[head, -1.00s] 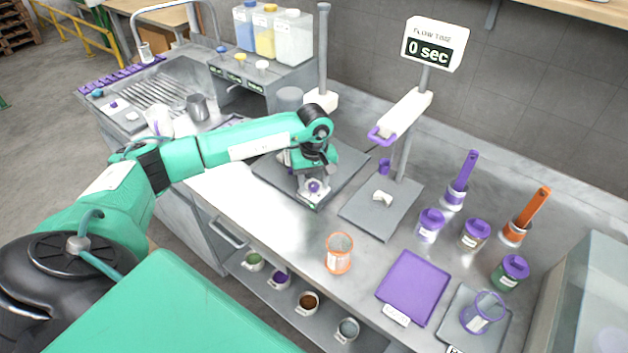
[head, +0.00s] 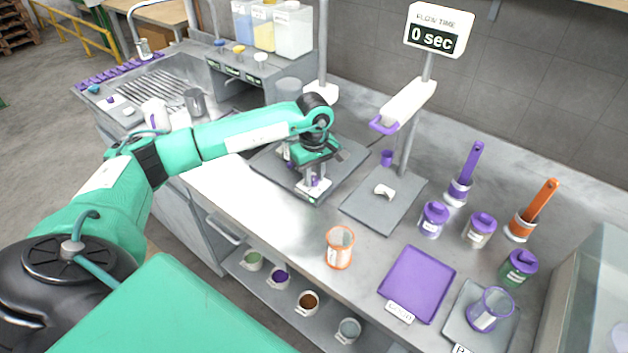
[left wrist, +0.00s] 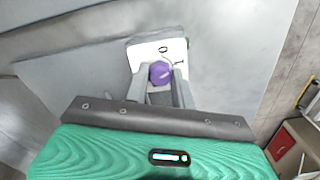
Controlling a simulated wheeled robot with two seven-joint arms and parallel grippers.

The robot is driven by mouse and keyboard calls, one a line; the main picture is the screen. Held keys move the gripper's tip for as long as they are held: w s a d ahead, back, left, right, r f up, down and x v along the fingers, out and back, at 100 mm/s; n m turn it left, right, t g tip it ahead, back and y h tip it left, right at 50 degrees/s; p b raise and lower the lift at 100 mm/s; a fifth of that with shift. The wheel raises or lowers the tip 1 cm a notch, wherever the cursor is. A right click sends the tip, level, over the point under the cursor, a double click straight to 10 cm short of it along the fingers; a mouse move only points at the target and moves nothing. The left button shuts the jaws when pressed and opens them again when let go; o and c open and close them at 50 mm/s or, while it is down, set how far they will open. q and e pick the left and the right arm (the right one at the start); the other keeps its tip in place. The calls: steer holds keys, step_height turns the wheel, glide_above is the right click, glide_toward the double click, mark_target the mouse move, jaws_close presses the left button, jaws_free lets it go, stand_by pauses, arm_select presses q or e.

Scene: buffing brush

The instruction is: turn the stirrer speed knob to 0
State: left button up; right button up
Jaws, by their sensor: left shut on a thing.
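The purple stirrer speed knob (head: 314,181) sits on a pale dial plate at the front of the grey stirrer base (head: 345,165). In the left wrist view the knob (left wrist: 160,73) lies between my fingertips, and the white dial plate (left wrist: 142,52) shows a 0 and a 1 just beyond it. A faint pale mark on the knob is too small to read surely. My left gripper (head: 313,184) points down at the dial and is shut on the knob, with one finger on each side. My right gripper is not in view.
The stirrer's upright post (head: 323,50) stands behind my left wrist. To the right are a flow time stand (head: 409,140), an orange-rimmed beaker (head: 339,248), a purple tray (head: 417,284) and several lidded jars. A sink (head: 150,92) is at the left.

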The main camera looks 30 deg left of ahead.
arm_select(q)
steer(key=n+b, duration=0.2)
steer(key=n, duration=0.1)
steer(key=shift+f+n, duration=0.15)
steer(key=shift+n, duration=0.15)
steer(key=n+b, duration=0.2)
steer(key=shift+n, duration=0.4)
steer(key=shift+r+n+b, duration=0.2)
steer(key=shift+n+b, duration=0.15)
steer(key=shift+n, duration=0.45)
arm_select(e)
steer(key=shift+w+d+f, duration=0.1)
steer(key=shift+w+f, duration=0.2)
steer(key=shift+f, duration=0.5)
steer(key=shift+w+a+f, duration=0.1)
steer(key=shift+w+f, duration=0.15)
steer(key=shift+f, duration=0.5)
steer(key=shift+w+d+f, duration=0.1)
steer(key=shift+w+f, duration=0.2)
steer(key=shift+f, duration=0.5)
arm_select(q)
steer(key=o, duration=1)
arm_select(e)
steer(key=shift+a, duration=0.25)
